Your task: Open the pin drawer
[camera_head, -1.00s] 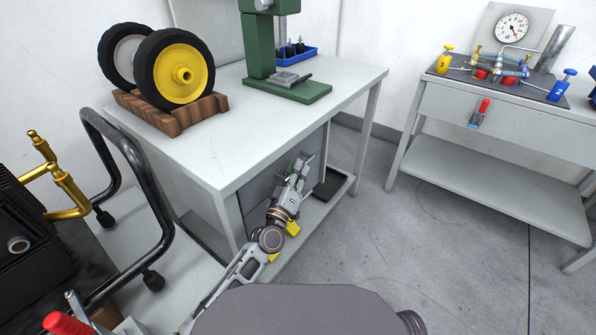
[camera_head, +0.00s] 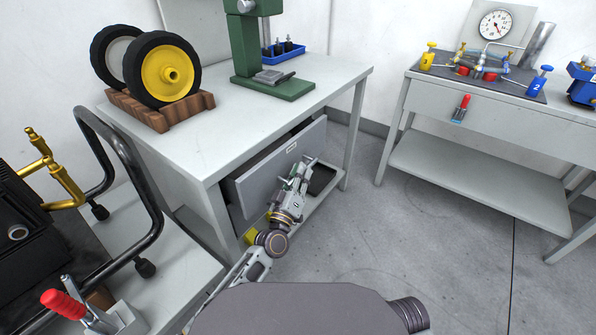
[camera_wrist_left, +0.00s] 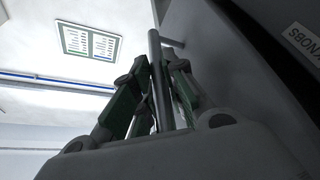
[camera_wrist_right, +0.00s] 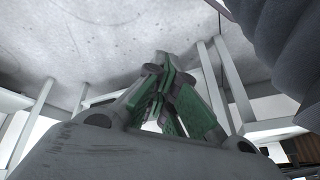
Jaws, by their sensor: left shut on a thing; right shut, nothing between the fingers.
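The grey drawer (camera_head: 262,176) under the green-press table stands partly open, with a dark gap behind its front. A small white label (camera_head: 291,147) is on its front; in the left wrist view the label (camera_wrist_left: 304,42) is cut off and its visible letters look like "NOBS". My left gripper (camera_head: 298,172) is at the drawer front. In the left wrist view my left gripper (camera_wrist_left: 157,85) is shut on a dark bar handle (camera_wrist_left: 155,60) beside the front. My right gripper (camera_wrist_right: 168,75) is shut and empty in the right wrist view, and is out of the head view.
The table (camera_head: 190,155) holds a wheel (camera_head: 168,75) on a wooden block and a green press (camera_head: 245,50). A second table (camera_head: 500,105) with a gauge is at right. Floor (camera_head: 400,240) between them is clear.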

